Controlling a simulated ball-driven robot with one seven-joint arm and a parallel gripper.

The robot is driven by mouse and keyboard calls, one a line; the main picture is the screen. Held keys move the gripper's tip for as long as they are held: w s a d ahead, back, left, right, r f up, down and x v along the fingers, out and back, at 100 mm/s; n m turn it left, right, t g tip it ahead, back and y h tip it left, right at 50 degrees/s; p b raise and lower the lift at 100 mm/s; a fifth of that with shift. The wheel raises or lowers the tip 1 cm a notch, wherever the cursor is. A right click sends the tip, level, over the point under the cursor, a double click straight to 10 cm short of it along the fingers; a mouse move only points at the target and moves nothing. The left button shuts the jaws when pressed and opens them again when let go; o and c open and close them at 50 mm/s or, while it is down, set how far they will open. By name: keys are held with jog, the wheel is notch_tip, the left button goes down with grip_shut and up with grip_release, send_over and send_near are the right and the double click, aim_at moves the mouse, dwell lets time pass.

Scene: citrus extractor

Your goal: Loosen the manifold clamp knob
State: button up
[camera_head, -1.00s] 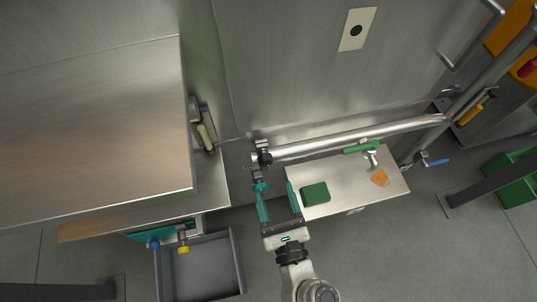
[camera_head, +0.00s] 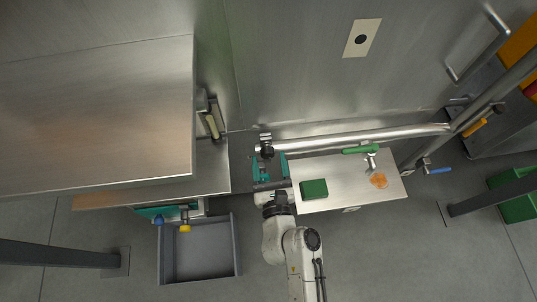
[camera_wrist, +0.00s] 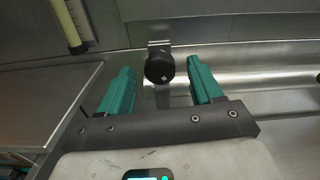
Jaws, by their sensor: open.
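The black round clamp knob (camera_head: 266,151) sits on a bracket at the left end of the steel manifold pipe (camera_head: 350,138). In the wrist view the knob appears between the two fingertips, apart from both. I cannot tell how far ahead of the tips it lies.
A steel bench (camera_head: 338,194) at right holds a green block (camera_head: 314,189), a green-handled tool (camera_head: 361,150) and an orange patch (camera_head: 379,181). A large steel cabinet (camera_head: 95,120) stands at left, above an open grey drawer (camera_head: 202,272). A steel wall rises behind the pipe.

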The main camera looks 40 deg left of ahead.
jog(key=shift+x, duration=0.9)
jog(key=c, duration=1.1)
jog(key=shift+o, duration=0.2)
jog(key=n+b, duration=0.1)
jog(key=n, duration=0.3)
jog(key=shift+n, duration=0.4)
jog(key=o, duration=1.1)
jog(key=shift+c, duration=0.2)
jog(key=v, duration=1)
jog(key=shift+s+d+b, duration=0.25)
jog(key=shift+b, duration=0.1)
